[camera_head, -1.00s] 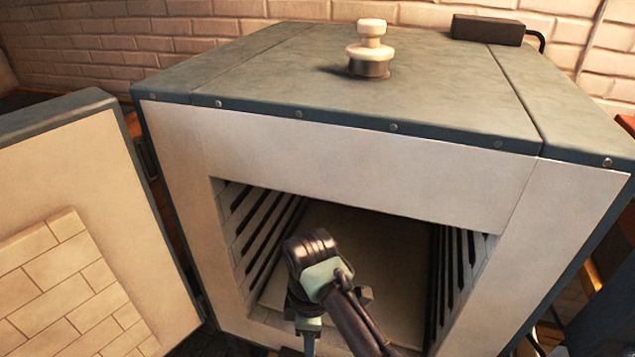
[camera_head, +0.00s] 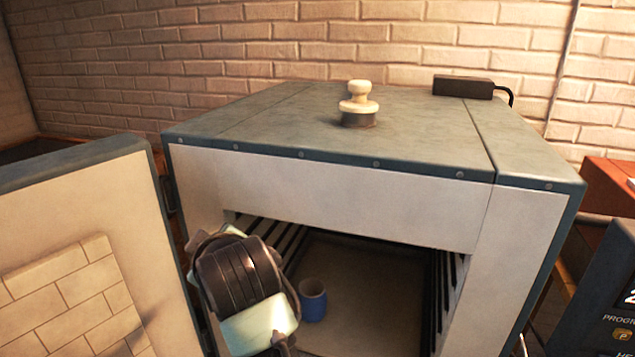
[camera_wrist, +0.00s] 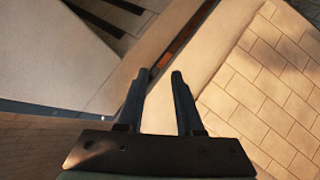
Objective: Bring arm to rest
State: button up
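My arm shows in the head view in front of the left part of the kiln opening, with its wrist raised. My gripper's two fingers (camera_wrist: 162,82) show in the wrist view, spread apart with nothing between them. They point towards the gap between the kiln body and its open door. The fingertips are hidden in the head view.
The kiln (camera_head: 350,200) stands open, its brick-lined door (camera_head: 75,240) swung out to the left. A blue cup (camera_head: 312,302) stands on the kiln floor, right of my arm. A control panel (camera_head: 600,290) is at the right edge. A brick wall stands behind.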

notch_tip(320, 180, up, 13)
jog(key=s+d+m+t+y, duration=0.1)
jog(key=m+t, duration=0.2)
jog(key=t, duration=0.2)
jog(key=s+d+r+m+t+h, duration=0.3)
jog(key=s+d+r+m+t, duration=0.2)
jog(key=s+r, duration=0.4)
jog(key=s+d+r+m+t+h, duration=0.4)
jog(key=s+d+r, duration=0.5)
jog(key=r, duration=0.3)
jog(key=d+m+t, duration=0.1)
jog(key=t, duration=0.1)
jog(key=shift+s+d+r+t, duration=0.15)
jog(key=shift+s+r+t, duration=0.05)
jog(key=shift+r+t, duration=0.2)
